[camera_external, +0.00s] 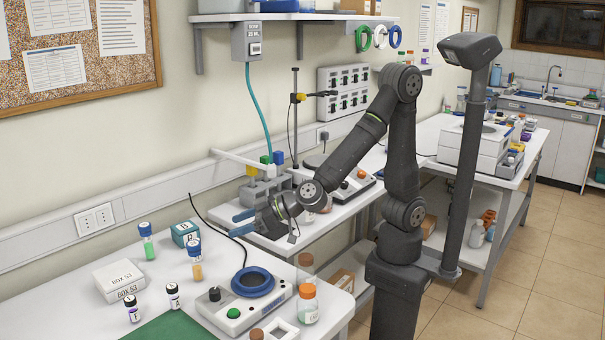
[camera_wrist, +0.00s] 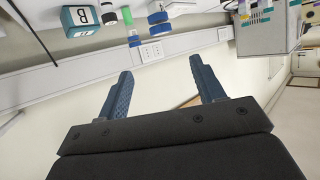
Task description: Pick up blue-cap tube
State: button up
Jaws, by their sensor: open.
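Two blue-cap tubes stand on the near bench in the external view. One holds green liquid (camera_external: 149,246) and stands beside a teal box. The other holds orange liquid (camera_external: 197,268) and stands nearer the middle. In the wrist view the green tube (camera_wrist: 132,30) shows near the top edge, and a blue cap (camera_wrist: 158,18) is just right of it; whether that is the orange tube is hard to tell. My gripper (camera_external: 238,223) is open and empty above the right back part of the bench, to the right of both tubes. Its two fingers (camera_wrist: 161,70) are apart in the wrist view.
The teal box (camera_external: 185,232) also shows in the wrist view (camera_wrist: 80,20). A white box (camera_external: 119,281), small dark-cap vials (camera_external: 173,296) and a white device with a blue ring (camera_external: 245,300) share the bench. An orange-cap jar (camera_external: 307,305) stands at the right edge.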

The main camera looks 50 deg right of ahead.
aim_at(195, 244)
jog(key=x, duration=1.1)
jog(key=shift+w, duration=0.15)
jog(key=shift+s+f+x, duration=0.1)
jog(key=shift+s+x, duration=0.05)
jog(key=shift+x, duration=1.2)
jog(key=shift+s+f+x, duration=0.1)
jog(key=shift+f+x, duration=0.05)
jog(key=shift+x, duration=1.2)
jog(key=shift+a, duration=0.15)
jog(key=c, duration=1.1)
